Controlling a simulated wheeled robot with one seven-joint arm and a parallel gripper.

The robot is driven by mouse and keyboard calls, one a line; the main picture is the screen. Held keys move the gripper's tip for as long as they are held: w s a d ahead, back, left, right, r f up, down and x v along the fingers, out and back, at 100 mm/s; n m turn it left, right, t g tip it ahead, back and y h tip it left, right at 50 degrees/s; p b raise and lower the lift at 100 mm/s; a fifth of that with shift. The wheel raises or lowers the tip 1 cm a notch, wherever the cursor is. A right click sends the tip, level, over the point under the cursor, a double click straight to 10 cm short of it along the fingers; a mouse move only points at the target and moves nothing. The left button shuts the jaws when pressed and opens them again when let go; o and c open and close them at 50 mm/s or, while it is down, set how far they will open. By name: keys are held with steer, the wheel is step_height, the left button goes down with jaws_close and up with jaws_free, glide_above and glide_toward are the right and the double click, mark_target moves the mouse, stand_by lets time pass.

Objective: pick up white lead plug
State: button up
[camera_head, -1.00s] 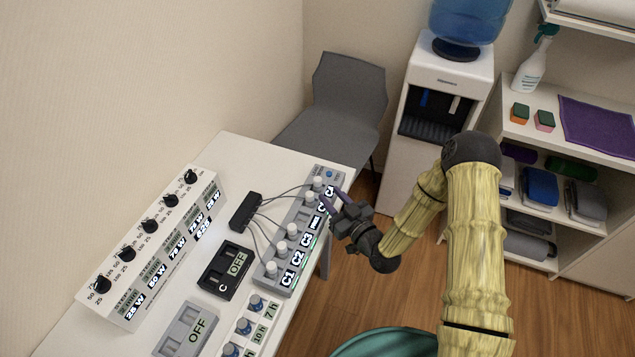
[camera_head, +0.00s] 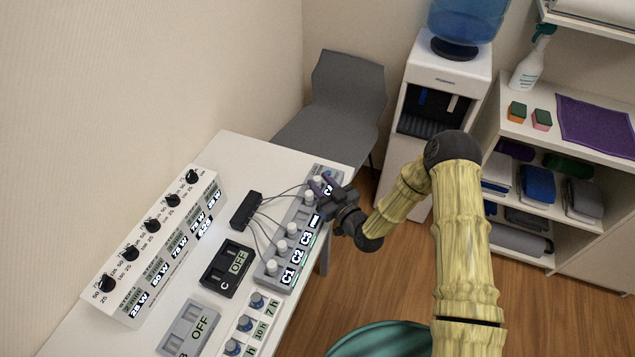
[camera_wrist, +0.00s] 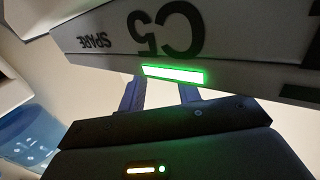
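Several white lead plugs stand in a row on the grey socket strip (camera_head: 262,277), with thin dark cables running to a black block (camera_head: 246,210). One white lead plug (camera_head: 281,246) sits mid-row, and another (camera_head: 317,182) is at the far end by my fingertips. My gripper (camera_head: 320,183) reaches over the strip's far end from the right, its purple fingers apart. In the wrist view the two fingers of my gripper (camera_wrist: 160,94) are spread, with their tips hidden behind the strip's edge marked C5 and SPARE (camera_wrist: 110,40). Whether they touch a plug cannot be told.
A white box with black knobs (camera_head: 150,245) stands along the wall. A black OFF unit (camera_head: 222,272), a grey OFF unit (camera_head: 183,318) and blue knobs share the white table (camera_head: 235,150). A grey chair (camera_head: 345,95) and water dispenser (camera_head: 445,90) stand behind.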

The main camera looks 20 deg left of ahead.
steer(key=shift+c, duration=0.2)
jaws_close()
steer(key=shift+r, duration=0.15)
step_height(320, 180, up, 10)
steer(key=b, duration=0.1)
stand_by(0.5)
stand_by(0.4)
